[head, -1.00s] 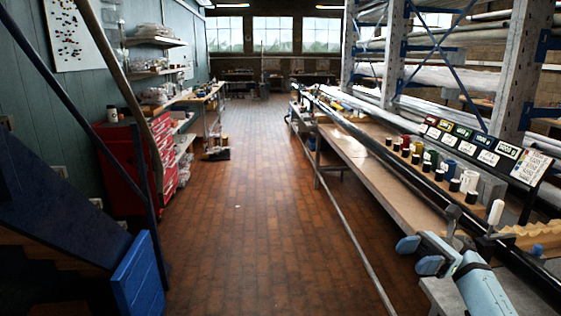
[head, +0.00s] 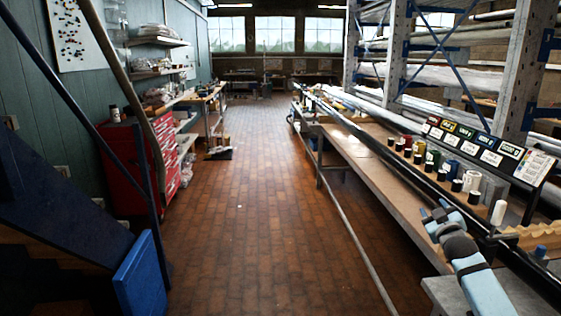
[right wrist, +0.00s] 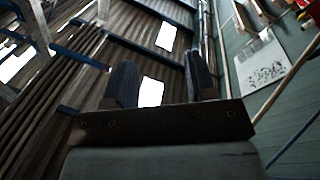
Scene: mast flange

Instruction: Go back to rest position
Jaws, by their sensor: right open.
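My right arm comes in from the lower right of the head view. Its gripper (head: 436,211) is raised in front of the long bench, apart from the things on it. In the right wrist view the two dark fingers (right wrist: 161,75) stand apart with nothing between them. That view looks up past them to the ceiling and its bright skylights. My left gripper is not in view.
The long bench (head: 370,166) on the right carries a dark mast tube (head: 380,150) and several spools. A storage rack (head: 395,70) stands behind. A red tool cabinet (head: 122,165) and blue panel (head: 139,277) are left. The brick floor (head: 250,190) between is clear.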

